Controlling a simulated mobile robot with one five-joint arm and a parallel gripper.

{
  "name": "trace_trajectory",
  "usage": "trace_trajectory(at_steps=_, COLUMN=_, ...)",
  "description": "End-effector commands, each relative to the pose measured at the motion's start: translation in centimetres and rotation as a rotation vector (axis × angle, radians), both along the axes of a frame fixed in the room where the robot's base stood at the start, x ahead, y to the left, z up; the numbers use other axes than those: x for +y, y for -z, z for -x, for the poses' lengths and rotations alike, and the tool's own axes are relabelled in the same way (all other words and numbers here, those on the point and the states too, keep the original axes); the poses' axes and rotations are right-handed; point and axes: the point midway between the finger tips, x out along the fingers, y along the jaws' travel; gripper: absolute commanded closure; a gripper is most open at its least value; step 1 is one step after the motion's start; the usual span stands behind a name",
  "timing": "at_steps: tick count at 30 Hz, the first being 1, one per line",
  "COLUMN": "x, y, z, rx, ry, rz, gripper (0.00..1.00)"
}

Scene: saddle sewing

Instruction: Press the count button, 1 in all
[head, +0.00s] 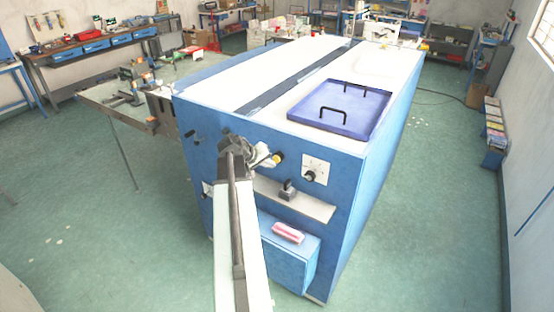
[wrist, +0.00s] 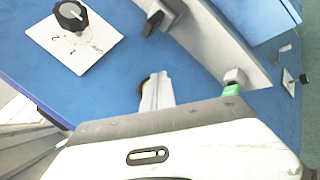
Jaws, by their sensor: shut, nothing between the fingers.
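A blue cabinet (head: 335,240) carries controls on its front face. A round dark button with a yellow rim (head: 278,157) sits on that face, just right of my gripper (head: 263,155). I cannot read a label, so I cannot confirm that it is the count button. My gripper is shut and empty, close to the face. In the wrist view, the pale fingers (wrist: 156,92) point at the blue panel, and a dark round shape shows partly behind their tip. Contact cannot be told.
A black dial knob on a white numbered plate (head: 315,170) is right of the button; it also shows in the wrist view (wrist: 72,17). Below is a ledge (head: 312,206) with a dark switch (head: 287,190). A pink-and-white item (head: 288,233) lies on a lower blue box.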

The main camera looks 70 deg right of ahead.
Motion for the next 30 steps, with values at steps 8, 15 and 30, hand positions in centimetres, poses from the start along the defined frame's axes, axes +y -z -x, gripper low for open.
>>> trace_trajectory(at_steps=8, x=-0.01, y=0.0, z=0.03, rx=0.0, ry=0.0, rz=0.0, gripper=1.0)
trace_trajectory(at_steps=15, x=-0.02, y=-0.01, z=0.04, rx=0.0, ry=0.0, rz=0.0, gripper=1.0)
trace_trajectory(at_steps=30, x=-0.85, y=-0.02, z=0.0, rx=0.0, ry=0.001, rz=-0.001, gripper=1.0)
